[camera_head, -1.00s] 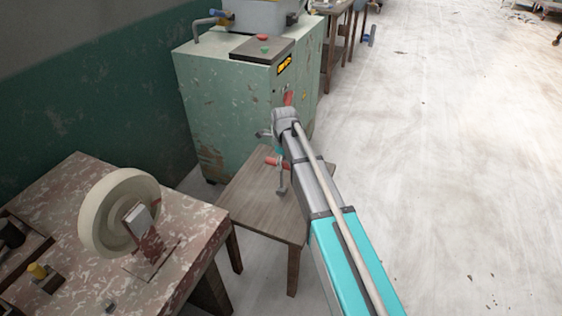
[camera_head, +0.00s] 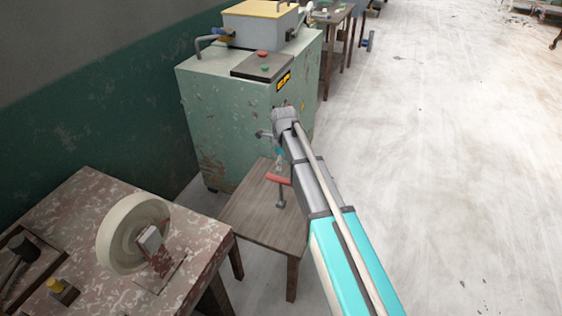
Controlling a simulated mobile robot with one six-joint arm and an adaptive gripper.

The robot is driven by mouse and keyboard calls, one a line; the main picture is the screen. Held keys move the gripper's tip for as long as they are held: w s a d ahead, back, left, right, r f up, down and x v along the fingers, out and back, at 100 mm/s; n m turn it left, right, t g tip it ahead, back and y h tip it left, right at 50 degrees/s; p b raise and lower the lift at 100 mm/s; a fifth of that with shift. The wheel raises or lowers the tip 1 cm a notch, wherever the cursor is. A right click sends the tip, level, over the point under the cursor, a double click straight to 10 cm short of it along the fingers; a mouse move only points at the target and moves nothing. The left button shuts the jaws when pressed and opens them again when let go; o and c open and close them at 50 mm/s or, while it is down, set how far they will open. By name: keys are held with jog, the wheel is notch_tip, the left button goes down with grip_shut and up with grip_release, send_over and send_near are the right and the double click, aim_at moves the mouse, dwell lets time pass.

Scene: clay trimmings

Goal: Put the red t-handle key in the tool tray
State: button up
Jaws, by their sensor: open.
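The red t-handle key (camera_head: 281,204) appears to lie on the small wooden table (camera_head: 248,213), its red crossbar toward the back and its grey shaft pointing forward. My arm partly covers the view near it. My gripper (camera_head: 267,135) is at the arm's far end, above and behind the key in the picture, apart from it and mostly hidden behind my wrist. It is open, and nothing shows in it.
A green cabinet (camera_head: 228,120) with a control box stands behind the small table. A worn workbench (camera_head: 75,220) at the left carries a pale wheel (camera_head: 120,235), a yellow-topped block (camera_head: 62,289) and a dark-headed tool (camera_head: 22,247). Open floor (camera_head: 440,150) lies right.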

jog(key=shift+r+p, duration=0.75)
jog(key=shift+r, duration=0.35)
jog(key=shift+s, duration=0.1)
jog(key=s+d+n, duration=2.1)
jog(key=s+n, duration=0.1)
jog(key=shift+o, duration=0.5)
jog(key=shift+w, duration=0.1)
